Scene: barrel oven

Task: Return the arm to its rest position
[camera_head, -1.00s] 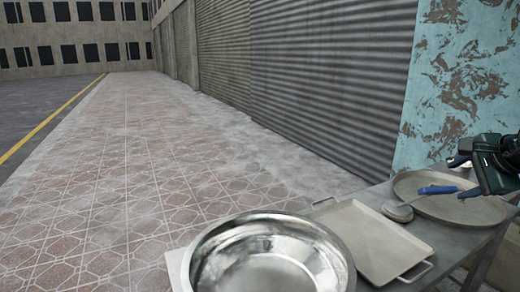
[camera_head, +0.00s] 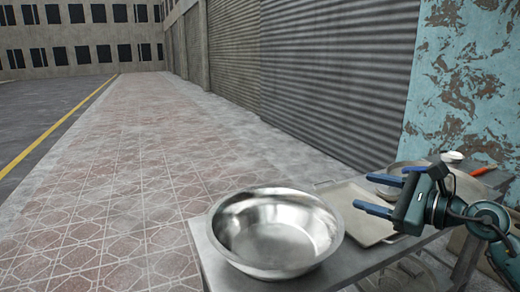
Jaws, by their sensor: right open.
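My right gripper (camera_head: 362,190) shows at the right of the head view, its arm coming in from the right edge. Its two blue fingers point left and are spread apart, with nothing between them. It is above the right part of the metal table (camera_head: 345,264), in front of a shallow rectangular tray (camera_head: 345,198) and partly covering it. My left arm and gripper are not in view.
A large shiny metal bowl (camera_head: 275,232) stands at the table's left end. Behind the gripper are a partly hidden round pan (camera_head: 397,169), an orange-handled item (camera_head: 482,170) and a small white item (camera_head: 452,156). The paved walkway (camera_head: 120,200) left of the table is clear.

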